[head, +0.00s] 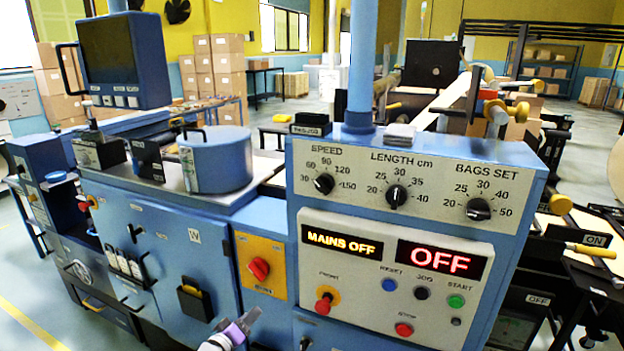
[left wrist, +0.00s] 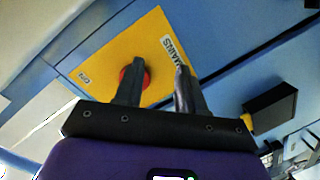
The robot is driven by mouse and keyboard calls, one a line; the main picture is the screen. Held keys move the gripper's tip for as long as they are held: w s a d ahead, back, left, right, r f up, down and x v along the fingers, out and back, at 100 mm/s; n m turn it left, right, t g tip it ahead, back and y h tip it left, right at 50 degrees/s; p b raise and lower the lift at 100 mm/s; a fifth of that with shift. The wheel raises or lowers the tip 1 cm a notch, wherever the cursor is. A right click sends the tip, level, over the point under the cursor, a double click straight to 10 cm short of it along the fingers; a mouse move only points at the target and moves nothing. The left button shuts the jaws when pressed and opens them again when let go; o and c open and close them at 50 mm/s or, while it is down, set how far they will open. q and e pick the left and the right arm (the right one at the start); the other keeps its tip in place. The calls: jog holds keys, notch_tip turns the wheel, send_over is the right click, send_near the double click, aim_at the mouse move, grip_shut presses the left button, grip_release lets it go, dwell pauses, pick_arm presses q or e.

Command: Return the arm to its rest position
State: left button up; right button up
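My left gripper (head: 226,325) shows at the bottom of the head view, just below the yellow switch panel (head: 262,272), partly cut off by the frame edge. In the left wrist view its two dark fingers (left wrist: 158,70) are apart with nothing between them. The red mains knob (head: 259,268) sits on the yellow panel and is clear of the gripper in the head view. In the left wrist view the red knob (left wrist: 133,76) is partly hidden behind one finger. My right gripper is in neither view.
The control panel shows a "MAINS OFF" display (head: 341,243) and a red "OFF" display (head: 440,261). A black pocket (head: 195,300) sticks out of the blue cabinet left of the yellow panel. A blue drum (head: 216,160) stands on top. The floor at far left is clear.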

pick_arm(q)
jog(key=s+d+f+m+g, duration=0.1)
jog(key=s+d+f+g, duration=0.35)
jog(key=s+f, duration=0.45)
jog(key=s+d+f+g, duration=0.45)
jog(key=s+f, duration=0.25)
jog(key=f, duration=0.3)
jog(key=s+d+f+m+g, duration=0.1)
jog(key=s+f+g, duration=0.2)
jog(key=s, duration=0.7)
jog(key=s+d+f+g+y, duration=0.1)
jog(key=s+f, duration=0.3)
jog(key=s, duration=0.6)
jog(key=shift+s+m+g+y, duration=0.3)
jog(key=shift+m+g, duration=0.1)
jog(key=shift+g, duration=0.5)
jog(key=shift+d, duration=0.1)
